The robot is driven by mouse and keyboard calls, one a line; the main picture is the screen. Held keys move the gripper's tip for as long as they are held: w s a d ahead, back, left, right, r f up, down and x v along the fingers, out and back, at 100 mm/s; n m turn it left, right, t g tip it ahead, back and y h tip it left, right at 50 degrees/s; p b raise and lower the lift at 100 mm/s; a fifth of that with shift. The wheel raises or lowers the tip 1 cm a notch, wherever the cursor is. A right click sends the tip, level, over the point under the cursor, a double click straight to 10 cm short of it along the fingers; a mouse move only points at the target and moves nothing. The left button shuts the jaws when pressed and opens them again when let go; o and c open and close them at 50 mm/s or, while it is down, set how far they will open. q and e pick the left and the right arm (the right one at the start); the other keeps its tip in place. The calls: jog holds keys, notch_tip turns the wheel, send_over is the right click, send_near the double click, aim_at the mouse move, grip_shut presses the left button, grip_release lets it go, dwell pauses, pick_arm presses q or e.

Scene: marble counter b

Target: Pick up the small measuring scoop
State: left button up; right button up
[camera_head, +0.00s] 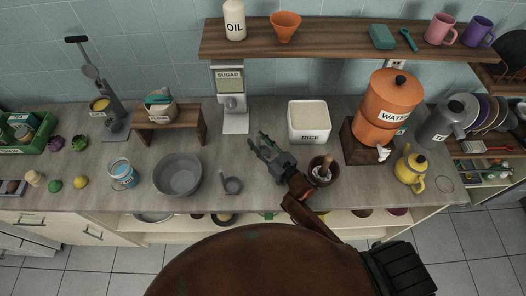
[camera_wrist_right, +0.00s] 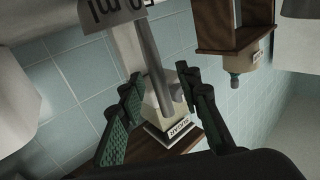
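A small grey cup with a short handle (camera_head: 232,185), which looks like a measuring scoop, sits on the counter just right of the grey bowl (camera_head: 178,174). A teal scoop-like utensil (camera_head: 408,39) lies on the wall shelf. My right gripper (camera_head: 262,148) is above the counter, up and right of the grey cup and apart from it. In the wrist view its fingers (camera_wrist_right: 162,115) are spread and empty, with the sugar dispenser (camera_wrist_right: 160,95) beyond them, seen upside down. My left gripper is out of view.
The sugar dispenser (camera_head: 234,108) and white rice container (camera_head: 309,120) stand behind the gripper. A dark cup with a stick in it (camera_head: 322,172) stands right of it. The wall shelf (camera_head: 340,42) overhangs the back.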

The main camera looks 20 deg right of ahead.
grip_shut()
dwell(0.3)
jog(key=shift+r, duration=0.1)
